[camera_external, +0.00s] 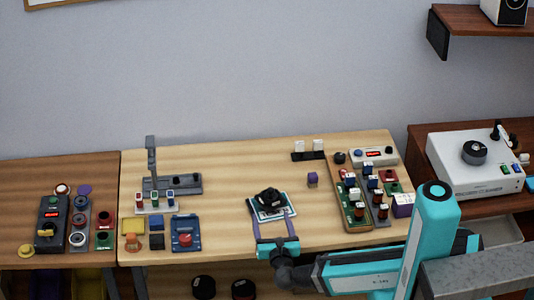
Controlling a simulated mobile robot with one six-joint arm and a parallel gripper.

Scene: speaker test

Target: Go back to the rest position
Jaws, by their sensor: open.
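My gripper (272,214) is low over the middle of the light wooden table (235,160), near its front part. Its two purple-grey fingers are apart and point toward the back. The fingertips are at the front edge of a small pale board with a teal border (287,212). A black knob-like part (269,197) sits on that board. I cannot tell whether the fingers touch the board. My teal arm reaches in from the lower right.
To the left are a blue box with a red button (186,233) and a grey stand (152,160). A white turntable-like device (450,160) is far right. The back centre is clear.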

